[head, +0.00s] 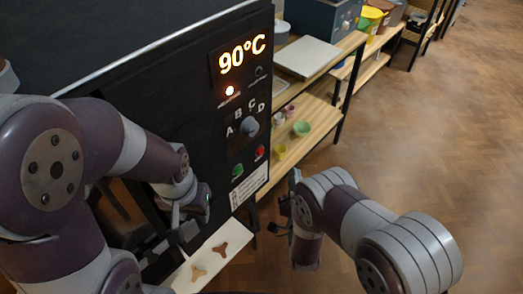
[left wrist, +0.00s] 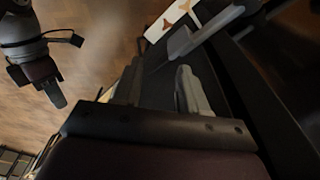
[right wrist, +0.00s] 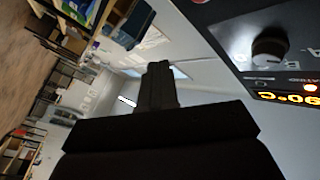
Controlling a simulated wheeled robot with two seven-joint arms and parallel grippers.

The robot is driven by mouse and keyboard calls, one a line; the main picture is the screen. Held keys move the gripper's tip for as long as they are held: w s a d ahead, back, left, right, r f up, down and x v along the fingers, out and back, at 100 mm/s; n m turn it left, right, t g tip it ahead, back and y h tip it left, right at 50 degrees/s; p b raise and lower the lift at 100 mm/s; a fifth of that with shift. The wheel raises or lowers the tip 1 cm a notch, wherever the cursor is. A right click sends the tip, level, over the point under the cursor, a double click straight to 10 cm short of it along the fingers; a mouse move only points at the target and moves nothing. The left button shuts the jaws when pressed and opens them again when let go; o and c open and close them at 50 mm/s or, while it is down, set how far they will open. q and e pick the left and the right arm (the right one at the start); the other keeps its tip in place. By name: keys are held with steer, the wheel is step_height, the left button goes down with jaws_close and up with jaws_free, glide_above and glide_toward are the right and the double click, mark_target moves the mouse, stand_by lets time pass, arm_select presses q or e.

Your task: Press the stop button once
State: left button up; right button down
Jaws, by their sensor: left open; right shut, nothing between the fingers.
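The black control panel (head: 218,115) shows a lit 90°C display, a knob (head: 250,126), a green button (head: 238,170) and a red button (head: 260,152) low on the right. The button labels are too small to read. My right gripper (head: 295,176) is shut and empty, right of the panel and apart from the red button. In the right wrist view its closed fingers (right wrist: 158,82) point past the panel; the knob shows there, but neither button does. My left gripper (head: 190,204) is open and empty at the panel's lower left, near a grey bar (left wrist: 205,32).
A white shelf with brown three-armed pieces (head: 210,260) lies below the panel. Wooden shelving (head: 318,105) with small bowls and a pale board (head: 307,58) stands behind to the right. The wooden floor at right is clear.

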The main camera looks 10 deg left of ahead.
mark_target(260, 151)
steer(key=w+a+b, duration=0.2)
steer(key=w+a, duration=0.2)
steer(key=a, duration=0.2)
steer(key=shift+w+a+b, duration=0.4)
stand_by(1.8)
steer(key=shift+w+a+r+b, duration=0.1)
steer(key=shift+w+a+b, duration=0.15)
steer(key=shift+a+b, duration=0.05)
steer(key=shift+w+a+b, duration=0.25)
steer(key=shift+a+b, duration=0.1)
stand_by(0.6)
stand_by(0.4)
steer(key=shift+s+d+p, duration=0.3)
steer(key=shift+s+d, duration=0.2)
steer(key=shift+d, duration=0.2)
